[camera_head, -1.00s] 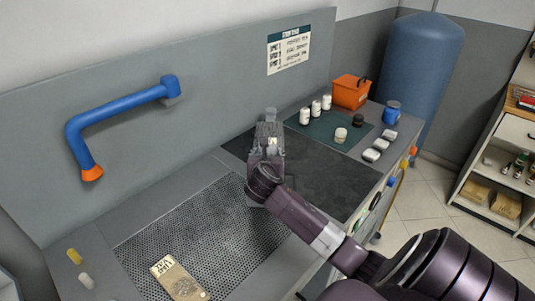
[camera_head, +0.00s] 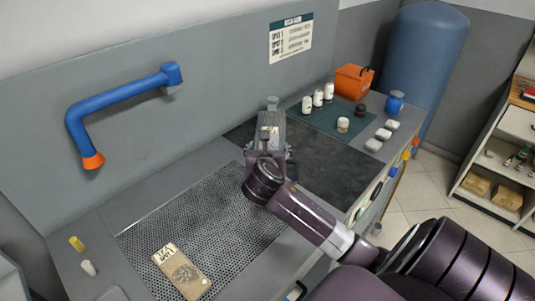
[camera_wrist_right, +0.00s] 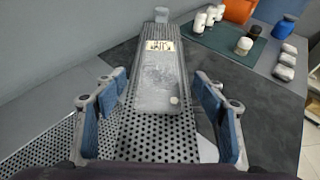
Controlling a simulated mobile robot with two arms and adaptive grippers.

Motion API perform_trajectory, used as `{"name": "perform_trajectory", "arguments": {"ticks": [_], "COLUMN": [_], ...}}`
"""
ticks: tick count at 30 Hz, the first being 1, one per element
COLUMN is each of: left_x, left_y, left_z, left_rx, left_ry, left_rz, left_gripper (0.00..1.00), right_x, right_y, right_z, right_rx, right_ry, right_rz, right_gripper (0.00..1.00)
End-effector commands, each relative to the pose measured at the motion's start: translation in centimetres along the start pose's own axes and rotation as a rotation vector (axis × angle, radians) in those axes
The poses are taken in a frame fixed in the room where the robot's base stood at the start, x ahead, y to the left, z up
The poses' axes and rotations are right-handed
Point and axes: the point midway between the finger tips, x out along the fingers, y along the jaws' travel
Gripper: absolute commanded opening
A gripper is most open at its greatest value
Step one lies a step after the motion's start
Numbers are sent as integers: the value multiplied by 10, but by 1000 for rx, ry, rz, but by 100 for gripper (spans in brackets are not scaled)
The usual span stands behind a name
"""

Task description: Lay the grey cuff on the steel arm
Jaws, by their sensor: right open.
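The steel arm (camera_head: 273,104) stands out over the counter in the head view, partly hidden by my right gripper (camera_head: 268,154). In the right wrist view the steel arm (camera_wrist_right: 160,15) runs away from me, with a perforated lower part. A pale grey, mottled piece, seemingly the grey cuff (camera_wrist_right: 158,80), lies flat along its top, with a cream label at its far end and a small pale spot near its close end. My right gripper (camera_wrist_right: 160,118) is open and empty, its blue-padded fingers apart on either side of the steel arm. My left gripper is not in view.
A perforated panel (camera_head: 215,222) with a tan tag (camera_head: 181,271) is at the front left. A dark mat (camera_head: 335,170) lies right of the steel arm. White bottles (camera_head: 317,98) and an orange box (camera_head: 353,82) stand behind. A blue pipe (camera_head: 120,103) juts from the wall.

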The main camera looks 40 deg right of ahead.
Motion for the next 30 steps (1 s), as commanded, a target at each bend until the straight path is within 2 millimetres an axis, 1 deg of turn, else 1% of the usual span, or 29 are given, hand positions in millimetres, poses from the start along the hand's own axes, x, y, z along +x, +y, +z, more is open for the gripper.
{"name": "perform_trajectory", "arguments": {"ticks": [1,6,9,12,17,30], "left_x": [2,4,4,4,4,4], "left_y": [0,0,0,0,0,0], "left_z": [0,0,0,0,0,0], "left_rx": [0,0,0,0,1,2], "left_ry": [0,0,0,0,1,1], "left_rz": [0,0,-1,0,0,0], "left_gripper": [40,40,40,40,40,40], "right_x": [-10,-38,-49,-55,-59,-58], "right_y": [1,1,1,0,0,0], "right_z": [-1,0,0,0,0,0], "right_rx": [-1,0,0,0,-1,0], "right_ry": [-1,-2,-1,0,0,0], "right_rz": [3,2,1,0,-1,-1], "right_gripper": [64,64,64,64,64,64]}}
